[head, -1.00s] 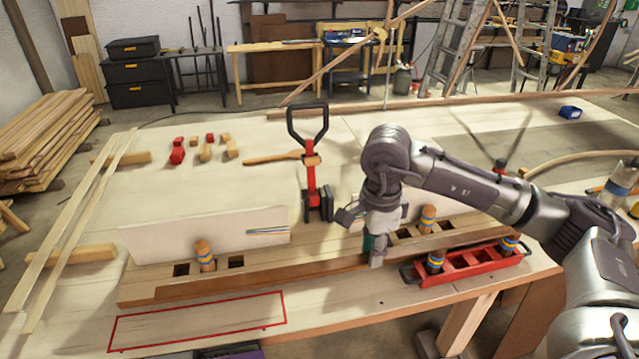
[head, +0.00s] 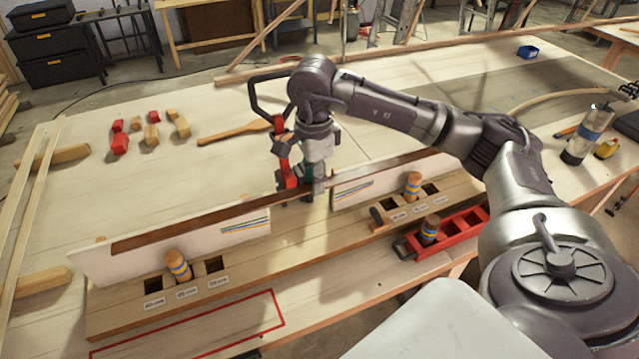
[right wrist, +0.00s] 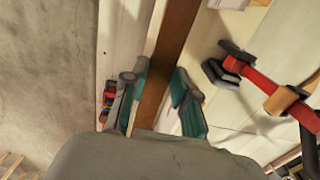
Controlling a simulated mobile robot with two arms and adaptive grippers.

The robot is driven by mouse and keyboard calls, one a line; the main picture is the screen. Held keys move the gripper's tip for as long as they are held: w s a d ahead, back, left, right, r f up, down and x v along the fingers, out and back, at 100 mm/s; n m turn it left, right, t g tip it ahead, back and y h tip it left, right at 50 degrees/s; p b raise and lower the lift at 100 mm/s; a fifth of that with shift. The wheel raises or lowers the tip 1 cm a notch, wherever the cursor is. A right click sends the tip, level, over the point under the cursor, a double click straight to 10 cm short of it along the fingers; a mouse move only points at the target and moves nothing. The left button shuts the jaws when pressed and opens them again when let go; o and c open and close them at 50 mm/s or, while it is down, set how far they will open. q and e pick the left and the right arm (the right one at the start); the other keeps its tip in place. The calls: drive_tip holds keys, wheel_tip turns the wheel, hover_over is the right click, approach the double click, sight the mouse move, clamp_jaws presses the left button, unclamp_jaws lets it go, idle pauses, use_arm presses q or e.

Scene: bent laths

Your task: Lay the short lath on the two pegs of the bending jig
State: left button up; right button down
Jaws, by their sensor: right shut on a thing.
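My right gripper (head: 311,194) is shut on a dark brown lath (head: 215,209) near its middle. In the right wrist view the lath (right wrist: 172,45) runs between the green fingertips (right wrist: 160,95). The bending jig (head: 300,250) is a long wooden base with square holes. My left gripper is out of view.
White boards (head: 205,237) with coloured stripes stand along the jig's back. A red tray (head: 457,236) with a peg (head: 430,230) is at front right. A red clamp (head: 284,168) stands behind my gripper. Two pale laths (head: 30,195) rest on blocks at left.

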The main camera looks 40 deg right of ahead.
use_arm(q)
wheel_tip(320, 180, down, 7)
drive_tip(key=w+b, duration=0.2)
drive_tip(key=b, duration=0.5)
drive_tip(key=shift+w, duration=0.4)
use_arm(e)
drive_tip(key=w+d+f, duration=0.1)
drive_tip(key=w+f, duration=0.4)
drive_tip(key=f, duration=0.7)
drive_tip(key=shift+f, duration=0.25)
use_arm(q)
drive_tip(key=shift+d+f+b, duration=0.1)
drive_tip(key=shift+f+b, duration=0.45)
drive_tip(key=shift+b, duration=0.1)
use_arm(e)
drive_tip(key=shift+f, duration=0.5)
drive_tip(key=c, duration=0.8)
unclamp_jaws()
drive_tip(key=shift+o, duration=0.8)
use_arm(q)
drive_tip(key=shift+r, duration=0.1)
use_arm(e)
drive_tip(key=shift+r, duration=0.1)
use_arm(q)
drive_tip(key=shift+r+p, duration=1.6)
drive_tip(key=shift+p, duration=0.1)
use_arm(e)
drive_tip(key=shift+r, duration=2.95)
